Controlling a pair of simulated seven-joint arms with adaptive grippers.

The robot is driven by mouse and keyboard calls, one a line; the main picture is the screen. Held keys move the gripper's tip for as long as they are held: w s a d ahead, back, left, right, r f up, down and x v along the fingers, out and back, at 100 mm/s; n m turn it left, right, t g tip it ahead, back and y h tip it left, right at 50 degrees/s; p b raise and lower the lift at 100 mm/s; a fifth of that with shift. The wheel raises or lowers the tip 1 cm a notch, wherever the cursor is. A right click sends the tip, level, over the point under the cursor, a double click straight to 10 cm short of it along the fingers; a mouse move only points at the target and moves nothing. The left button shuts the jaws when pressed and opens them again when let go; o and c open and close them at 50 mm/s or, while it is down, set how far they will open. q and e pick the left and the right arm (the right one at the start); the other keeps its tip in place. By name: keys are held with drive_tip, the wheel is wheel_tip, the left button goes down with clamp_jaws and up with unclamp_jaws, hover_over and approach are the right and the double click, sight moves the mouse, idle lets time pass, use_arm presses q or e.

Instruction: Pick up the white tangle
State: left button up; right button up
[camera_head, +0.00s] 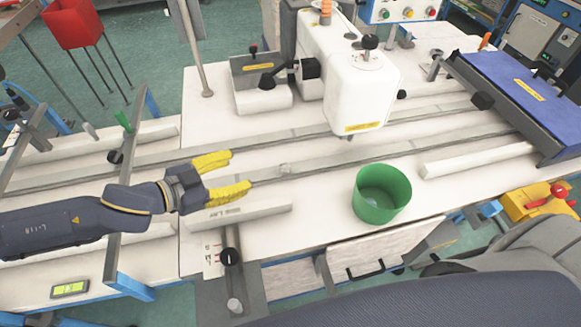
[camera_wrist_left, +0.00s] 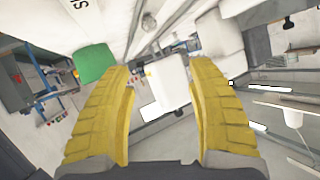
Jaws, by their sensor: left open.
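A small pale clump, which looks like the white tangle (camera_head: 284,168), lies on the metal rail right of my left gripper in the head view. In the left wrist view a small whitish clump (camera_wrist_left: 149,22) shows on the rail near the top, beyond the fingertips. My left gripper (camera_head: 238,172) has yellow fingers, spread apart with nothing between them, and points right toward the clump, apart from it. The fingers also frame the left wrist view (camera_wrist_left: 162,70). My right gripper is not in view.
A green bin (camera_head: 382,194) stands at the table's front edge; it also shows in the left wrist view (camera_wrist_left: 94,62). A white sewing machine head (camera_head: 345,75) stands behind the rails. A white bar (camera_head: 237,216) lies just in front of my left gripper. A blue-topped unit (camera_head: 520,85) stands right.

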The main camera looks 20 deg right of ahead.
sight(281, 169)
use_arm(q)
drive_tip(key=x, duration=0.5)
drive_tip(key=s+f+x, duration=0.1)
drive_tip(key=x, duration=0.5)
drive_tip(key=f+x, duration=0.1)
drive_tip(key=x, duration=0.5)
drive_tip(key=shift+s+a+f, duration=0.15)
drive_tip(key=shift+s+f, duration=0.15)
drive_tip(key=c, duration=1)
drive_tip(key=shift+o, duration=0.2)
